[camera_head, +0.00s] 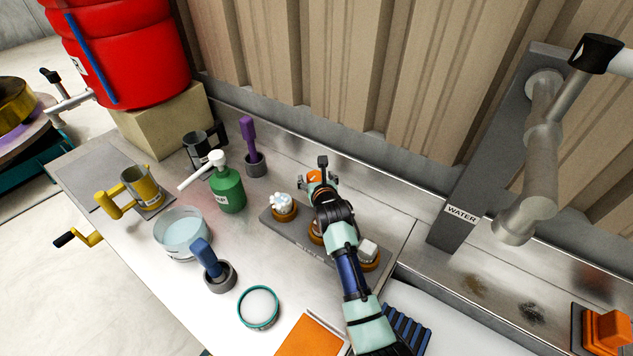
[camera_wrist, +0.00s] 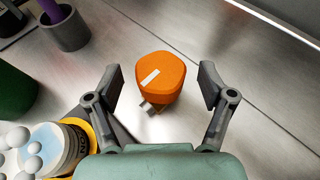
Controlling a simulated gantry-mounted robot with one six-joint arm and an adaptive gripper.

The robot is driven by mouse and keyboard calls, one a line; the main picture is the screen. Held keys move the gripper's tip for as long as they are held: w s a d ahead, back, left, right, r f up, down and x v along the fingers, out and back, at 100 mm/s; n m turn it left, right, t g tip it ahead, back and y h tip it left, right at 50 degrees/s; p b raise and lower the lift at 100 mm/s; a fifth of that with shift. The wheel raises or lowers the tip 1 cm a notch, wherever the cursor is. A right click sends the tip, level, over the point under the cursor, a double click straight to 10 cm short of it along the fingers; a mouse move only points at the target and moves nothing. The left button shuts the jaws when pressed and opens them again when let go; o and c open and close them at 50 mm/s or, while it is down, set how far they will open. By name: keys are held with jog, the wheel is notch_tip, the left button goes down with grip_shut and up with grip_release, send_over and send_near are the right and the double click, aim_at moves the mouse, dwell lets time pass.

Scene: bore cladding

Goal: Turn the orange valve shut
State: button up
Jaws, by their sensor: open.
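The orange valve knob (camera_wrist: 160,72) sits between my open fingers in the wrist view, with a gap on each side. It has rounded sides and a white stripe slanting across its top left. A small metal piece (camera_wrist: 152,107) shows below it. In the head view the orange knob (camera_head: 315,176) is partly hidden by my gripper (camera_head: 320,183), which reaches over the bench toward the back wall. In the wrist view my gripper (camera_wrist: 161,84) is open, with its fingers left and right of the knob, not seen touching it.
A grey plate (camera_head: 278,231) with several round-based items lies under my arm. A purple-handled tool (camera_head: 249,135) in a cup and a green pump bottle (camera_head: 228,188) stand to the left. The WATER post (camera_head: 464,205) with its tap rises to the right.

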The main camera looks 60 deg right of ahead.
jog(key=shift+x, duration=1.05)
jog(key=c, duration=1.2)
jog(key=shift+o, duration=0.2)
jog(key=shift+r, duration=0.1)
